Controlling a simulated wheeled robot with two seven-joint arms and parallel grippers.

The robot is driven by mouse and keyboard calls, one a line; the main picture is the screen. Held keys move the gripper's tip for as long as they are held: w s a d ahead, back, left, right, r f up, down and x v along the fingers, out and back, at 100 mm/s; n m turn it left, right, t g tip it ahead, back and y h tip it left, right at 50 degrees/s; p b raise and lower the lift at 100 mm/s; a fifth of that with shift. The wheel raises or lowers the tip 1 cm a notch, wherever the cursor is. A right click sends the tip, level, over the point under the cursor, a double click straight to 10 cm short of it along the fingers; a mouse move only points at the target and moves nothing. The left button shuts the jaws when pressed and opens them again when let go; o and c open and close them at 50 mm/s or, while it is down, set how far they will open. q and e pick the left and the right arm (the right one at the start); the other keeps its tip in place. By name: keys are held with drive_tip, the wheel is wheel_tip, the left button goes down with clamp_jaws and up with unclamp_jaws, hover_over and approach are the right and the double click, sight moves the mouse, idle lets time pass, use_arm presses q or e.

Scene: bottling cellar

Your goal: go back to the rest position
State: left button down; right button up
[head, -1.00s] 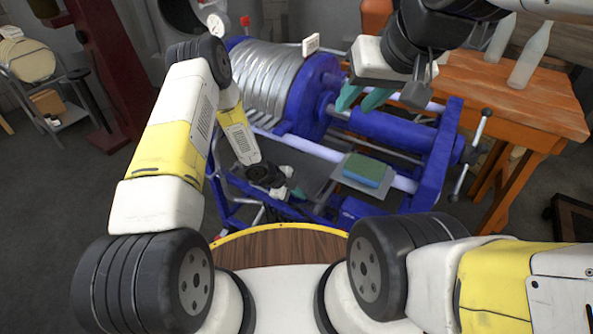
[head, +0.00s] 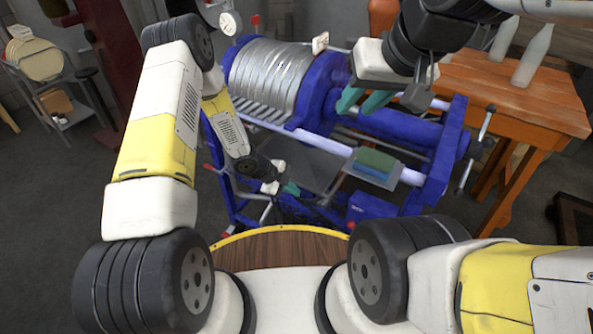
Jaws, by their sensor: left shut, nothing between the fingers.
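My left gripper (head: 289,189) hangs in front of the blue press, low in the middle of the head view. Its small teal fingers are together, with nothing seen between them. My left arm bends up and over from the left. My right gripper (head: 364,101) is at the upper right, in front of the press. Its two teal fingers are apart with nothing seen between them.
The blue press (head: 397,129) with its ribbed metal drum (head: 270,80) fills the middle. A green and blue sponge (head: 375,161) lies on a grey plate there. An orange wooden table (head: 510,95) with glass bottles (head: 531,56) stands right. A cart (head: 68,112) stands far left.

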use_arm(q)
drive_tip(key=w+a+r+n+t+y, duration=0.15)
drive_tip(key=a+r+n, duration=0.35)
drive_tip(key=r, duration=0.6)
drive_tip(key=w+a+r+n+t+y, duration=0.1)
drive_tip(key=a+r+n+t+y, duration=0.15)
drive_tip(key=a+r, duration=0.6)
drive_tip(key=w+a+r+n+t+y, duration=0.15)
drive_tip(key=a+r+n, duration=0.3)
drive_tip(key=r, duration=0.85)
drive_tip(key=s+r+n, duration=0.5)
drive_tip(key=s+r, duration=0.2)
drive_tip(key=s, duration=0.6)
drive_tip(key=s+r+n+g, duration=0.1)
drive_tip(key=s+r+n, duration=0.5)
drive_tip(key=s, duration=0.8)
drive_tip(key=shift+a+r, duration=0.4)
drive_tip(key=shift+r, duration=0.4)
drive_tip(key=shift+h, duration=0.25)
